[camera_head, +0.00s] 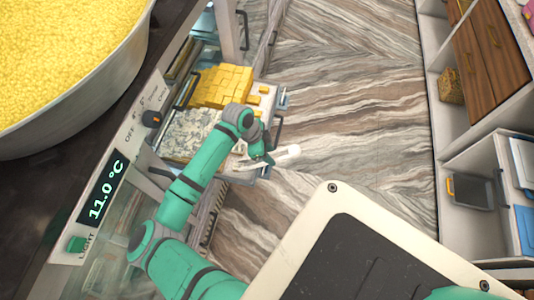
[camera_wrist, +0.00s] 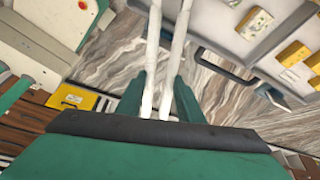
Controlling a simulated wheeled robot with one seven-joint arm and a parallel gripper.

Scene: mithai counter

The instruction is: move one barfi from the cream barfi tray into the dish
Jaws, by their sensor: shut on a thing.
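In the head view, cream barfi with silvery tops (camera_head: 188,132) lie packed in the counter, left of my gripper (camera_head: 268,160). Yellow barfi (camera_head: 224,86) are stacked behind them. In the wrist view, the two white fingers of my gripper (camera_wrist: 169,8) run close together with a narrow gap, and their tips reach the top edge. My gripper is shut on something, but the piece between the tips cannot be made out. Loose yellow barfi (camera_wrist: 294,53) and a silver-topped cream one (camera_wrist: 254,22) lie on grey trays to the right of the fingers. I cannot pick out the dish for certain.
A large pan of yellow sweet (camera_head: 60,50) stands at the upper left. The counter's control panel (camera_head: 105,195) reads 11.0 °C. The marbled floor (camera_head: 350,80) is open right of the counter. Shelves (camera_head: 470,135) stand along the right side.

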